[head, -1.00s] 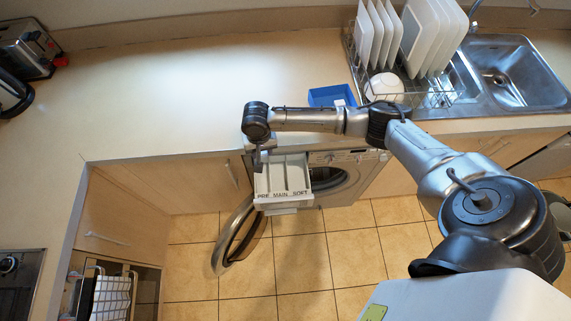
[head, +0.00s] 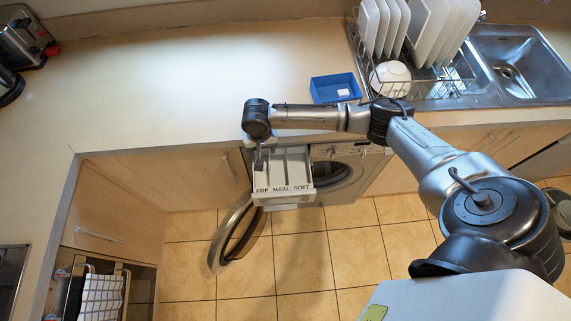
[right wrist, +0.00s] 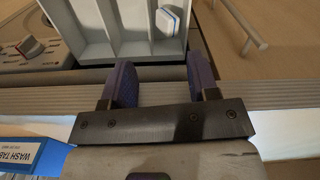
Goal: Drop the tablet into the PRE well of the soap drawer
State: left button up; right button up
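The soap drawer (head: 283,185) is pulled out of the washing machine, with wells marked PRE, MAIN and SOFT from left to right. In the right wrist view the drawer (right wrist: 92,30) shows turned around, so its rightmost well is PRE. A white tablet with a blue edge (right wrist: 168,22) shows inside that well, apart from the fingers. My right gripper (right wrist: 163,83) is open and empty beside the wells. In the head view the right gripper (head: 259,160) hangs over the drawer's left side, and the tablet is not discernible there. My left gripper is out of view.
A blue box (head: 335,90) with a white piece inside stands on the counter; its label (right wrist: 22,155) shows in the wrist view. The round machine door (head: 236,235) hangs open below the drawer. A dish rack (head: 425,85) stands beside the sink.

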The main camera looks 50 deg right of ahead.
jog(key=shift+o, duration=1.2)
jog(key=shift+r, duration=0.1)
notch_tip(320, 180, up, 14)
jog(key=shift+f, duration=0.2)
